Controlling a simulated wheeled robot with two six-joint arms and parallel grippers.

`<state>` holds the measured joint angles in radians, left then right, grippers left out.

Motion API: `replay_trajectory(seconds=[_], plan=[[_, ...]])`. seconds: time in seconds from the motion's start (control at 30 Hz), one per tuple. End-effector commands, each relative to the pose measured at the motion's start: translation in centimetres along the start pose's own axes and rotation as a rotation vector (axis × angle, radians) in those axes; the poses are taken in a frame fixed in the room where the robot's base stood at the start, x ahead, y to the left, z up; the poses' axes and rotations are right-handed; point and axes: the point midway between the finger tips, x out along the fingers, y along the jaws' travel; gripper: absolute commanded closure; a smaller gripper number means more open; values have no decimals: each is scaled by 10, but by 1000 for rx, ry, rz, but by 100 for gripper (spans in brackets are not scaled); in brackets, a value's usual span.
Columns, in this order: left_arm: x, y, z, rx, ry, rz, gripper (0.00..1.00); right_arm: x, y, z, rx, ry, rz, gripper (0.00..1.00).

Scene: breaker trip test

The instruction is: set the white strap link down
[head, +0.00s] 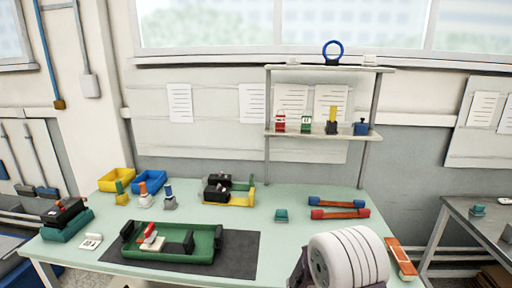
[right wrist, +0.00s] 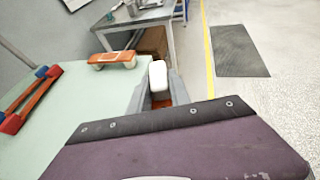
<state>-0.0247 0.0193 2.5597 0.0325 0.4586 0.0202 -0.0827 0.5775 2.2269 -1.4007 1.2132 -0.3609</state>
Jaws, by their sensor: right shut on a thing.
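A white strap link (right wrist: 158,76) shows between the fingers of my right gripper (right wrist: 159,88) in the right wrist view. The gripper is shut on it. The link is held near the table's right edge, and its lower part is hidden between the fingers. In the head view my right arm's large white part fills the lower right, and I cannot make out the gripper or the white link there. A red strap link (head: 339,213) and a blue strap link (head: 336,203) with coloured ends lie on the table (head: 300,240). My left gripper is not in view.
A small teal block (head: 281,215) is left of the strap links. A green tray (head: 205,255) stands on a dark mat (head: 240,255) at front left. A shelf (head: 325,133) stands at the back.

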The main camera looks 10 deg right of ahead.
Motion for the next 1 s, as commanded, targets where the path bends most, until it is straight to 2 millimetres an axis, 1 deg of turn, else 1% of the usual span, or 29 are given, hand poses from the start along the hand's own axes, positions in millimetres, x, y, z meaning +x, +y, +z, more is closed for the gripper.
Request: replay_trajectory(seconds=[0.03, 0.17, 0.27, 0.3, 0.37, 0.4, 0.5, 0.53, 0.63, 0.7, 0.83, 1.0], plan=[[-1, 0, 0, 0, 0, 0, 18, -10, 7, -9, -21, -1, 41, 100], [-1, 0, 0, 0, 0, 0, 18, -39, 21, -36, -71, -1, 159, 100], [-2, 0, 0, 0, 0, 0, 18, -66, 31, -62, -120, -1, 270, 100], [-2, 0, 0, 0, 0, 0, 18, -78, 33, -75, -141, -2, 320, 100], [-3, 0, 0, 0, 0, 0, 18, -97, 35, -95, -176, -3, 399, 100], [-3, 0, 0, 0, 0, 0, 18, -110, 35, -108, -197, -3, 451, 100], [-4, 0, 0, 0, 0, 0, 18, -134, 31, -136, -239, -4, 556, 100], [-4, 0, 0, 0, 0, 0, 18, -139, 29, -143, -247, -3, 579, 100], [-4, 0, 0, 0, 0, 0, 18, -149, 23, -160, -266, -3, 629, 100], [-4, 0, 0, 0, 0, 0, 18, -146, 19, -167, -261, -2, 623, 100], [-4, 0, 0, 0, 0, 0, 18, -146, 20, -169, -240, 0, 585, 100], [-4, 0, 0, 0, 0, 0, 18, -146, 20, -168, -238, 0, 578, 100]])
